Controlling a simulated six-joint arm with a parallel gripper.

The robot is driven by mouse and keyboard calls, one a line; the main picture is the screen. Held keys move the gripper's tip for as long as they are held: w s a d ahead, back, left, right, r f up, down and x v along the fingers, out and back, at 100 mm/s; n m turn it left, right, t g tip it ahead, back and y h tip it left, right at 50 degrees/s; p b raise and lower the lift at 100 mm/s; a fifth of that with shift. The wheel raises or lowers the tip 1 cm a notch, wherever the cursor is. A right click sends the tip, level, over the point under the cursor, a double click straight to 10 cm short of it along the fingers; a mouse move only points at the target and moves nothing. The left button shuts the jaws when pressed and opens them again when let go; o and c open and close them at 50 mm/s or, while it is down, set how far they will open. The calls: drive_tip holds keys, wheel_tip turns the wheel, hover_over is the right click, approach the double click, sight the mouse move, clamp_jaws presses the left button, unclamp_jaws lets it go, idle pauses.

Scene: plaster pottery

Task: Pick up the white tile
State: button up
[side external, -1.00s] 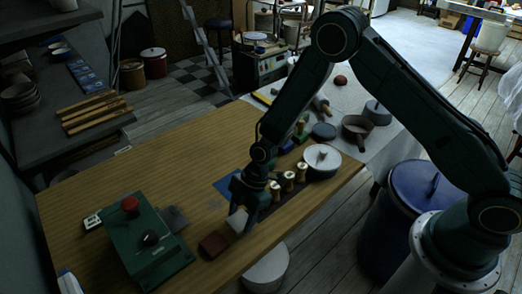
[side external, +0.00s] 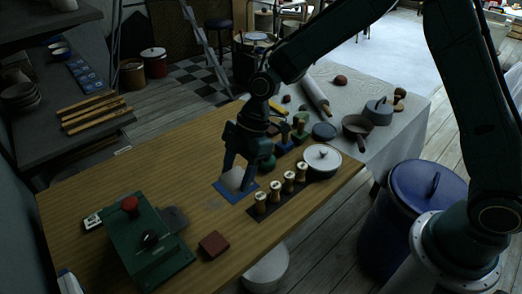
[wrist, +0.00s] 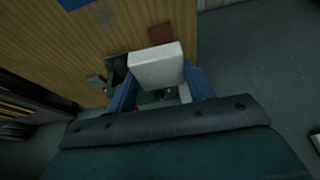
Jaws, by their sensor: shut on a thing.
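The white tile (side external: 236,178) is between the fingers of my gripper (side external: 238,172). It stands tilted over the blue square mat (side external: 223,190) on the wooden table. I cannot tell whether its lower edge touches the mat. In the wrist view the white tile (wrist: 157,64) shows as a pale block, with the blue fingers of my gripper (wrist: 160,82) on its two sides. The gripper is shut on it, and the fingers hide part of the tile in the side view.
A red-brown tile (side external: 213,244) lies near the table's front edge. A green box (side external: 148,246) with a red knob stands left. Several wooden-handled stamps (side external: 275,191) stand right of the mat on a dark strip, with a lidded white pot (side external: 322,160) beyond. The table's left middle is clear.

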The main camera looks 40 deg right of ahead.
drive_tip(key=shift+r, duration=0.85)
